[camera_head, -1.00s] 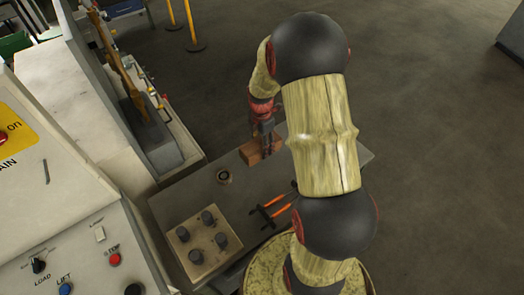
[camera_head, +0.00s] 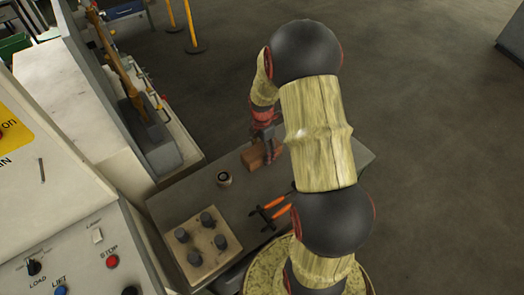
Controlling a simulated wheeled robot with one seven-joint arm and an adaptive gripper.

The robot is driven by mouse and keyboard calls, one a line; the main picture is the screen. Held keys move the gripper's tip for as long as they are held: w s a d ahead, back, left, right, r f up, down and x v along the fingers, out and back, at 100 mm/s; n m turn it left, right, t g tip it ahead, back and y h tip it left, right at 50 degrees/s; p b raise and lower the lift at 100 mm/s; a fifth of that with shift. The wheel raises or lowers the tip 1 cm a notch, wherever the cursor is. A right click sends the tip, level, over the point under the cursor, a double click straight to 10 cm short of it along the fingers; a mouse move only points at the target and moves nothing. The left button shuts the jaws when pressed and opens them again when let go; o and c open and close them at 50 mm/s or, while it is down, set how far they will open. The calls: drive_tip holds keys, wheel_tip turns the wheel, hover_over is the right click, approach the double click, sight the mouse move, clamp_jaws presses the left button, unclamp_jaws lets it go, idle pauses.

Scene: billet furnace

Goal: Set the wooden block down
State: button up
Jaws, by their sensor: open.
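The wooden block (camera_head: 252,157) is a small brown block on the grey table (camera_head: 205,190), near the table's far edge. My gripper (camera_head: 270,150) reaches down at the block's right end, with its fingers close around or beside it. It is open. My arm hides part of the gripper and the right part of the table, so I cannot tell whether a finger still touches the block.
A square plate with several dark pegs (camera_head: 202,241), a small round cup (camera_head: 225,179) and orange-handled tongs (camera_head: 275,212) lie on the table. A control panel (camera_head: 75,260) with buttons stands at the left. Open floor lies beyond the table.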

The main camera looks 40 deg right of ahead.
sight(262, 148)
drive_tip(key=shift+o, duration=0.2)
drive_tip(key=shift+r, duration=0.1)
drive_tip(key=a+r+m+t+p, duration=0.1)
drive_tip(key=a+r+p, duration=0.1)
drive_tip(key=r, duration=0.8)
drive_tip(key=a+r+m+p, duration=0.1)
drive_tip(key=a+r+m, duration=0.15)
drive_tip(key=r, duration=0.65)
drive_tip(key=s+a+r+m+t, duration=0.4)
drive_tip(key=s+a+r+m, duration=1)
drive_tip(key=s+a+r, duration=0.2)
drive_tip(key=s+a, duration=0.2)
drive_tip(key=shift+a+t, duration=0.3)
drive_tip(key=shift+c, duration=0.2)
